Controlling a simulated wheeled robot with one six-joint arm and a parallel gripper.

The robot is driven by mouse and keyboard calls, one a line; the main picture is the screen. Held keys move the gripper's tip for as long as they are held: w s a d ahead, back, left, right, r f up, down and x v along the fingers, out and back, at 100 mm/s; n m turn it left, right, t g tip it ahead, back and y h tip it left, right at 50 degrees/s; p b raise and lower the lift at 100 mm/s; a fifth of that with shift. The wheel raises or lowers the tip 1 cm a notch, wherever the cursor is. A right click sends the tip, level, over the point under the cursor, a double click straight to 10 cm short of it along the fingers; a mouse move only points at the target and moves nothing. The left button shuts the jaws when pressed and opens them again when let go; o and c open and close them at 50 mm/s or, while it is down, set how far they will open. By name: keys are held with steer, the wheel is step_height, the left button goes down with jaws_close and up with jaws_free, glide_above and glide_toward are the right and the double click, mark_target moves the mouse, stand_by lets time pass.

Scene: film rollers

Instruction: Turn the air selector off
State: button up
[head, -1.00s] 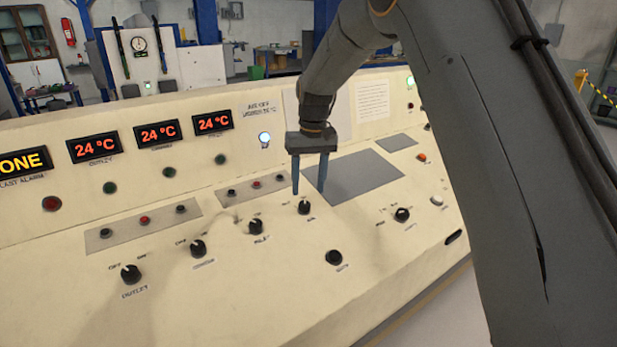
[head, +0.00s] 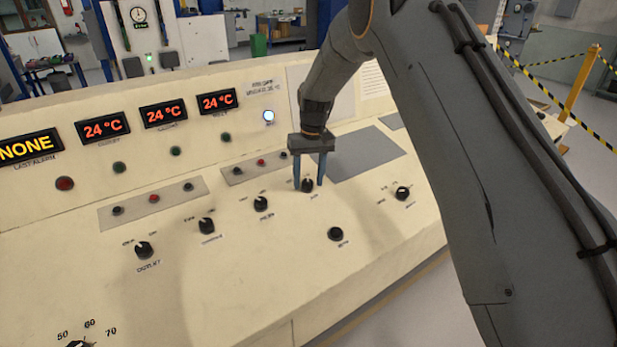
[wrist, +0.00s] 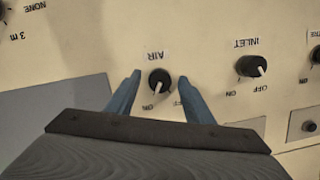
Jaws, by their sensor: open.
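The air selector (head: 307,186) is a small round black knob with a white pointer mark on the cream sloping console. In the wrist view the air selector (wrist: 160,80) sits below its upside-down AIR label, with ON and OFF marks on the other side. Its white mark points down and slightly left in that view, nearer the ON mark. My gripper (head: 309,184) is open, pointing down at the knob. In the wrist view the blue fingers of my gripper (wrist: 160,76) stand one on each side of the knob, with gaps. I cannot tell whether the fingertips touch the panel.
The inlet selector (wrist: 251,67) is beside the air knob. Other black knobs, such as the outlet one (head: 145,251), run along the console (head: 270,290). A grey flat plate (head: 355,153) lies behind my gripper. Red temperature displays (head: 163,114) stand at the back left.

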steer(key=c, duration=1.1)
steer(key=shift+o, duration=0.3)
steer(key=shift+n+b, duration=0.3)
steer(key=shift+n, duration=0.1)
steer(key=shift+a+n+h+b, duration=0.1)
steer(key=shift+n+h+b, duration=0.2)
steer(key=shift+n+b, duration=0.45)
steer(key=n+b, duration=0.1)
steer(key=n, duration=0.3)
steer(key=shift+t+h, duration=0.3)
steer(key=n+t+b, duration=0.1)
steer(key=n, duration=0.4)
steer(key=shift+s+h, duration=0.1)
steer(key=shift+h, duration=0.2)
steer(key=shift+n, duration=0.35)
